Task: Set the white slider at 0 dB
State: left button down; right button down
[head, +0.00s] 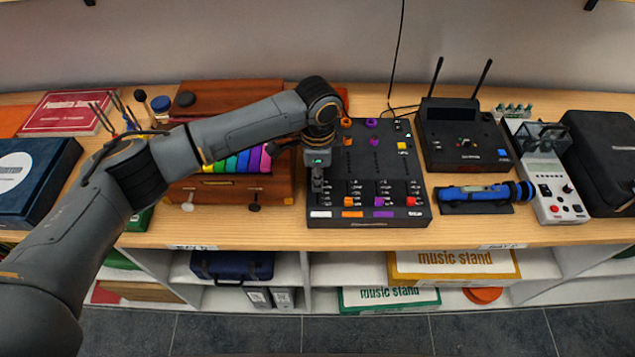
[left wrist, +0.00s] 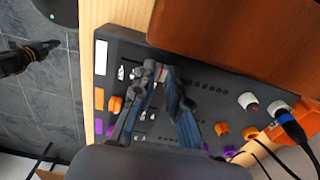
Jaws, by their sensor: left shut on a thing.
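The black mixer (head: 365,170) lies on the wooden top in the head view, with white, orange and purple labels along its front edge. It also shows in the left wrist view (left wrist: 112,50). My left gripper (head: 318,184) is over its left column, behind the white label (head: 320,214). In the left wrist view my left gripper's fingers (left wrist: 156,72) are shut on the white slider, whose cap is mostly hidden between them. The white label (left wrist: 101,57) is to their left there. The 0 dB mark is too small to read.
A wooden box (head: 285,190) with coloured bars stands close left of the mixer. A black unit with two antennas (head: 463,140) and a blue tool (head: 475,192) are to its right. Orange and purple knobs (head: 383,202) stand beside the gripper's column. Cables run from the mixer's back.

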pick_arm(q)
jog(key=c, duration=1.3)
grip_release()
jog(key=shift+r, duration=0.15)
notch_tip(320, 180, up, 12)
jog(key=shift+f, duration=0.1)
jog(key=shift+s+f, duration=0.15)
